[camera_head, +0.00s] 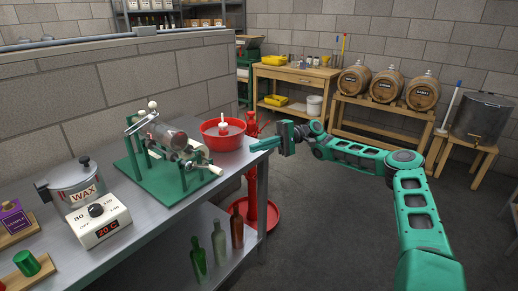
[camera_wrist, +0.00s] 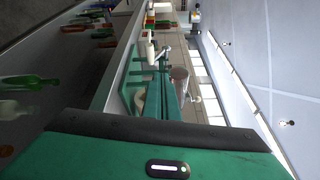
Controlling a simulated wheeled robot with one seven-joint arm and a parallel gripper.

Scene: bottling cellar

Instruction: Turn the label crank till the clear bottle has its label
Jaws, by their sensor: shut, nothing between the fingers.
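The label machine (camera_head: 160,183) is a green stand on the steel table in the head view. The clear bottle (camera_head: 168,136) lies on its side across the stand's rollers; I cannot make out a label on it.
A red basin (camera_head: 236,141) stands behind the machine, close to my fingertips. A wax pot (camera_head: 72,183) and a heater box (camera_head: 98,219) stand to the left. Several bottles stand on the lower shelf. A red stand (camera_head: 263,215) is beside the table. Barrels (camera_head: 386,86) are far back.

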